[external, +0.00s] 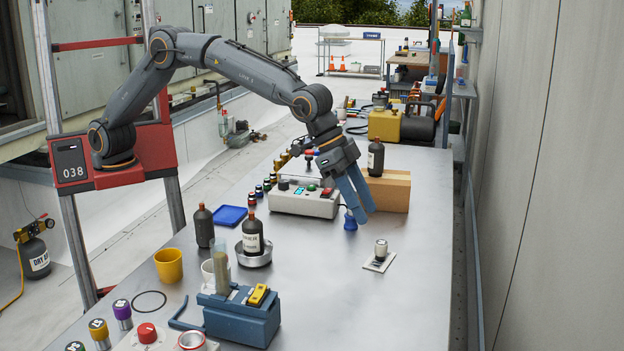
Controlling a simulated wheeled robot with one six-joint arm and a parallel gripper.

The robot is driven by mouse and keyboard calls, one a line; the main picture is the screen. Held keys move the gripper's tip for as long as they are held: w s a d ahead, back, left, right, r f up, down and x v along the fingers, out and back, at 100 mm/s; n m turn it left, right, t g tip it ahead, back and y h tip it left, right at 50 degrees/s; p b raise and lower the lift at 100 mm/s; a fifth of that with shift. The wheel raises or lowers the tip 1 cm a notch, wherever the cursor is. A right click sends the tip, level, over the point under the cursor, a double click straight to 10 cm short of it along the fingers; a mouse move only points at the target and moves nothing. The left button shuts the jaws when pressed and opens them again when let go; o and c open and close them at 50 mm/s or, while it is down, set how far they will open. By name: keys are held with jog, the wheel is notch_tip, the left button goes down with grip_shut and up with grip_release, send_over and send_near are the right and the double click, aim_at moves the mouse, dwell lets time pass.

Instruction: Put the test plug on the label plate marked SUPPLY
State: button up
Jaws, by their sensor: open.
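A small pale cylinder with a dark band (381,247) stands upright on a small light plate (369,267) on the table's right half. Dark marks show on the plate, too small to read. A small blue piece (350,222) stands on the table just below my fingertips. I cannot tell for sure which of these is the test plug. My gripper (360,210) points down with its blue-grey fingers, open, with nothing seen between them. It is above and behind the plate, close to the blue piece; whether they touch is unclear.
Bottles, a yellow cup (168,265), a blue tray (230,216) and a blue vise-like block (240,318) fill the left side. The table's front right (370,315) is clear.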

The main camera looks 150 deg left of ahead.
jog(key=shift+v, duration=0.95)
jog(key=s+d+r+n+h+p, duration=0.15)
jog(key=s+d, duration=0.25)
jog(key=d, duration=1)
jog(key=s+d+r+n+h, duration=0.1)
jog(key=s+d+r+h, duration=0.2)
jog(key=d, duration=1.1)
jog(key=s+d+f+m+g, duration=0.1)
jog(key=s+d+f+m, duration=0.2)
jog(key=s, duration=0.7)
jog(key=s+d+f+m+g+b, duration=0.1)
jog(key=s+d+f+m+g, duration=0.1)
jog(key=s+d+f, duration=0.6)
jog(key=s+d+f+m+g, duration=0.1)
jog(key=s+d+f+m, duration=0.4)
jog(key=s, duration=0.9)
jog(key=d+f+y, duration=0.1)
jog(key=d, duration=0.1)
jog(key=shift+d+g+b, duration=0.3)
jog(key=shift+d+g, duration=0.05)
jog(key=shift+g, duration=0.05)
